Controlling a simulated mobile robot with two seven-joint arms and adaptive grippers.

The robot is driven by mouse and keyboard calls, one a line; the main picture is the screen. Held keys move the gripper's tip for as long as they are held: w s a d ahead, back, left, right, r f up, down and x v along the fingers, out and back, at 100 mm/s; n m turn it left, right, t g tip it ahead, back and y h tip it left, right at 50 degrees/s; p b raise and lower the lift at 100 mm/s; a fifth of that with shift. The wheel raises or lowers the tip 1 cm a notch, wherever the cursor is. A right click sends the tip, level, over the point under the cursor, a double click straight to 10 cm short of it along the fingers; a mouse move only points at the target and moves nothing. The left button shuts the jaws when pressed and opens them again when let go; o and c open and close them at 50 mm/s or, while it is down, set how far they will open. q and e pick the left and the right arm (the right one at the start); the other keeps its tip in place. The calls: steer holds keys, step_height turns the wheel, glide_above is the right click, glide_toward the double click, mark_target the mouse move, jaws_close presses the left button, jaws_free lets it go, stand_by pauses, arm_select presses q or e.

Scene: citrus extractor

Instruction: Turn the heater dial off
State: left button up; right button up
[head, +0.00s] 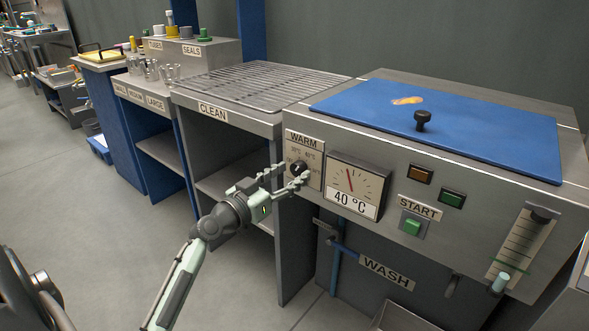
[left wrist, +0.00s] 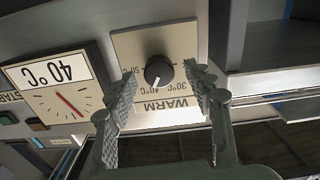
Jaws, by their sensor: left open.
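The heater dial (head: 299,167) is a small black round knob on the WARM plate (head: 304,149) at the left end of the steel machine's front. The left wrist view shows the dial (left wrist: 158,72) upside down, its white pointer mark near the 40 °C label. My left gripper (head: 293,175) is in front of the plate. Its fingers (left wrist: 163,82) are open, one on each side of the dial in the wrist view, with visible gaps. I cannot tell how far the fingertips are from the plate. My right gripper is not in view.
A temperature gauge (head: 353,186) reading 40 °C is just right of the dial. Farther right are indicator lamps, a green START button (head: 412,227) and a slider (head: 540,215). A blue lid (head: 450,125) covers the top.

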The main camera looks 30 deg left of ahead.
arm_select(q)
steer(key=shift+w+d, duration=0.1)
steer(key=shift+w, duration=0.75)
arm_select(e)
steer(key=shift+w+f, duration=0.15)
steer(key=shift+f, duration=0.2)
arm_select(q)
steer(key=c, duration=1.2)
steer(key=shift+o, duration=0.2)
